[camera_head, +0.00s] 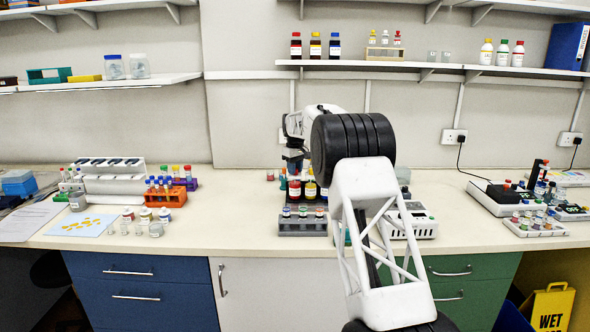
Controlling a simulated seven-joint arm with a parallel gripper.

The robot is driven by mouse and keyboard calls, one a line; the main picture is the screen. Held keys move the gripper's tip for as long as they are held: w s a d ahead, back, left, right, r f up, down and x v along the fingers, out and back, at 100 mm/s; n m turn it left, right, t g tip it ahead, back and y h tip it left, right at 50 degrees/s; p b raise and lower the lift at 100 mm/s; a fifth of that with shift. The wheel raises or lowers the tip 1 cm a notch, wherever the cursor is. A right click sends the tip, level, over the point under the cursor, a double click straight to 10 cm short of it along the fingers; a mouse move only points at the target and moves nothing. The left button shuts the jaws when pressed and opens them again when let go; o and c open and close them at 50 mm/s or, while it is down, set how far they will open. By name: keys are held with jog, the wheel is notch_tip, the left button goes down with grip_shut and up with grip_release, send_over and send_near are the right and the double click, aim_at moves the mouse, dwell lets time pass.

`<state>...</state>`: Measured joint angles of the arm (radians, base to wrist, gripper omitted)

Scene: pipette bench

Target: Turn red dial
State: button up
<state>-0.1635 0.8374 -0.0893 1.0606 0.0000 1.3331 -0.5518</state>
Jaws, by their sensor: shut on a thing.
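My gripper (292,164) points down at the middle of the bench, at the end of my white and black arm. It is small and dark in this view. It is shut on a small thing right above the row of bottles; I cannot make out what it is. A bottle with a red label (294,189) and one with a yellow label (310,189) stand just below or behind it. I cannot clearly identify the red dial; a small red-topped thing (270,174) stands left of the gripper. My arm hides part of the bench.
A grey rack of vials (303,226) stands in front of the bottles. A white device (418,226) is partly behind my arm. Small devices and vials (536,226) are at the right. An orange tube rack (165,197) is at the left.

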jog(key=shift+m, duration=0.3)
jog(key=m, duration=0.3)
jog(key=shift+m, duration=2.2)
jog(key=o, duration=0.9)
jog(key=shift+r, duration=3.9)
